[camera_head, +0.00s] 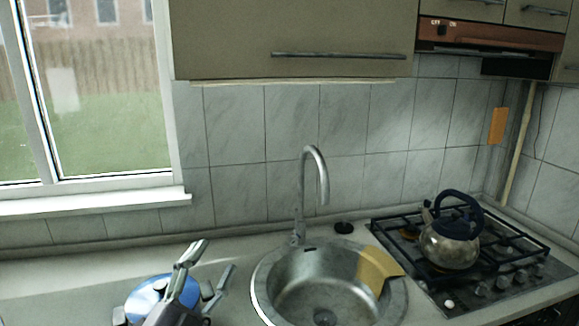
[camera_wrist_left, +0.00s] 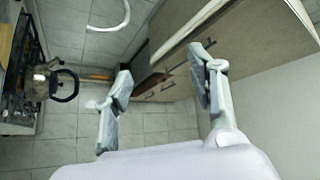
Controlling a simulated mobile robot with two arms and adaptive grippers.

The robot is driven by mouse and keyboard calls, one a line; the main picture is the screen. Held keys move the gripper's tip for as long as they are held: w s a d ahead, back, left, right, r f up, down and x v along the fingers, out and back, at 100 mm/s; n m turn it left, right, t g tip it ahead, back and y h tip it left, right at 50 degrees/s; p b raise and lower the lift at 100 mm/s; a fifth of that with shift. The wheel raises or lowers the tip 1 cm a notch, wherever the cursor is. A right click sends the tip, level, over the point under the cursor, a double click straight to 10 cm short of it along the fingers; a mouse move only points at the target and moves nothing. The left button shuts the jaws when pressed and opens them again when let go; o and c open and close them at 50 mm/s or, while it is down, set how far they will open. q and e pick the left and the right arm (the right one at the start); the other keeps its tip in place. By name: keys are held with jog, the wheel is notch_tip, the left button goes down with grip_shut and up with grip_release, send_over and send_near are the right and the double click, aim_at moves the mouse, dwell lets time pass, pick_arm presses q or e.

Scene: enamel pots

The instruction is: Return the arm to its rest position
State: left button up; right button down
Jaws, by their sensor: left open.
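My left gripper (camera_head: 214,258) rises from the bottom edge of the head view, over the counter left of the sink. Its two fingers are spread apart, with nothing between them. In the left wrist view the open fingers (camera_wrist_left: 163,62) also show empty, with wall tiles and cupboards beyond. A round blue and white enamel piece (camera_head: 143,298) lies behind and left of the gripper, partly hidden by it. I cannot tell if it is a pot or a lid. My right gripper is not in view.
A steel sink (camera_head: 262,292) with a tall faucet (camera_head: 322,178) is right of the gripper; a yellow cloth or sponge (camera_head: 378,266) lies on its rim. A kettle (camera_head: 449,249) stands on the gas stove (camera_head: 520,277). Cupboards (camera_head: 290,30) hang above. The counter's left is clear.

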pick_arm(q)
jog(key=s+a+f+n+g+y, duration=0.3)
jog(key=f+n, duration=0.1)
jog(key=f, duration=0.3)
jog(key=s+a+f+n+g+y, duration=0.2)
jog(key=a+f+n+g+y, duration=0.1)
jog(key=f, duration=0.5)
jog(key=s+a+f+n+g+y, duration=0.2)
jog(key=s+f+n+y, duration=0.15)
jog(key=f, duration=0.35)
jog(key=s+d+f+n+g+h, duration=0.1)
jog(key=s+f+g, duration=0.45)
jog(key=s, duration=0.35)
jog(key=s+f+n+g+h, duration=0.15)
jog(key=s+f+g, duration=0.35)
jog(key=s, duration=0.5)
jog(key=s+a+f+x, duration=0.1)
jog(key=s+x, duration=0.2)
jog(key=x, duration=1)
jog(key=s+a+x, duration=0.1)
jog(key=s+x, duration=0.2)
jog(key=x, duration=1)
jog(key=s+a+f+g+y, duration=0.1)
jog(key=s+a+f, duration=0.2)
jog(key=s+f, duration=1.4)
jog(key=shift+g, duration=0.25)
